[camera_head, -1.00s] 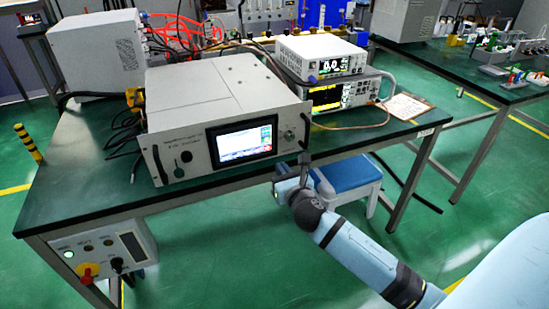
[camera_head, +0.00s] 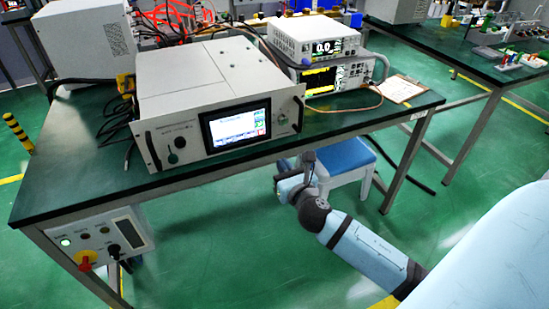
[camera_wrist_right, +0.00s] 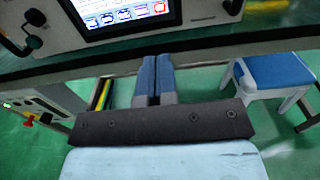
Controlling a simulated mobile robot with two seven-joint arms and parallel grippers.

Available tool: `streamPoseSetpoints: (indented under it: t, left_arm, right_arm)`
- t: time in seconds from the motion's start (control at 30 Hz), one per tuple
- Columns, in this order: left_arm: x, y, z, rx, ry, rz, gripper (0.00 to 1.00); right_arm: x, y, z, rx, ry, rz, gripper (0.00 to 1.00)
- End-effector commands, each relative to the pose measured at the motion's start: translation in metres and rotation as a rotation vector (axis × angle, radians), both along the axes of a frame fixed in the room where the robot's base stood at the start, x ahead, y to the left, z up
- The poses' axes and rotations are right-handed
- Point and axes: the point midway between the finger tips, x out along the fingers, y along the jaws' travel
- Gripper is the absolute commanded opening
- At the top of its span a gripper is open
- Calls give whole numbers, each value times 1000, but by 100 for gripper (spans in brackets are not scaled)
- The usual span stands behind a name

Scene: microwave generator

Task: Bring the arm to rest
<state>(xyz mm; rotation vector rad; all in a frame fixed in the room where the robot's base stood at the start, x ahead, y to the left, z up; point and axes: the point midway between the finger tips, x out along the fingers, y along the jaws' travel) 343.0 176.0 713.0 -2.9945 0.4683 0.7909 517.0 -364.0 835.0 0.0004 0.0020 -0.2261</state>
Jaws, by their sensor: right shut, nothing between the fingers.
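My right arm comes in from the lower right in the head view. Its gripper (camera_head: 308,160) is just in front of the table's front edge, below the right end of the generator's front panel. In the right wrist view the two blue-grey fingers (camera_wrist_right: 154,82) lie side by side, shut and empty, pointing toward the table edge. The grey microwave generator (camera_head: 200,95) with a lit screen (camera_head: 237,126) stands on the dark table (camera_head: 75,180). The gripper appears clear of both. My left gripper does not show.
A blue-topped stool (camera_head: 345,158) stands behind my right forearm. A control box (camera_head: 102,240) with a red and yellow button hangs under the table's left front. Stacked instruments (camera_head: 315,40) and a clipboard (camera_head: 400,88) are on the table's right. The floor in front is clear.

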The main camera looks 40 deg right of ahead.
Motion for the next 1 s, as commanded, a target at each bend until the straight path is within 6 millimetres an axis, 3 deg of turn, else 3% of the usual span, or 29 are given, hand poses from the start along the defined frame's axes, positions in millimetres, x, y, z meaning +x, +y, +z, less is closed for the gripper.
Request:
streamPoseSetpoints:
  t: [0.27, 0.37, 0.47, 0.7, 0.8, 1.0]
  left_arm:
    - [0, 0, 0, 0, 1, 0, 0]
    - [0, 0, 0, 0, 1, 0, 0]
    - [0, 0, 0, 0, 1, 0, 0]
    - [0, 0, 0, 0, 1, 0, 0]
    - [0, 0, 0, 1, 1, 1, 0]
    - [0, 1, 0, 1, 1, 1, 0]
  right_arm:
    - [-1, 1, -2, 20, 2, 2, 0]
    - [-8, 9, -13, 157, 10, 14, 0]
    - [-24, 28, -35, 468, 30, 26, 0]
    - [-86, 95, -91, 1559, 105, -96, 0]
    - [-111, 122, -105, 1969, 128, -217, 0]
    - [-150, 162, -119, 2586, 142, -503, 0]
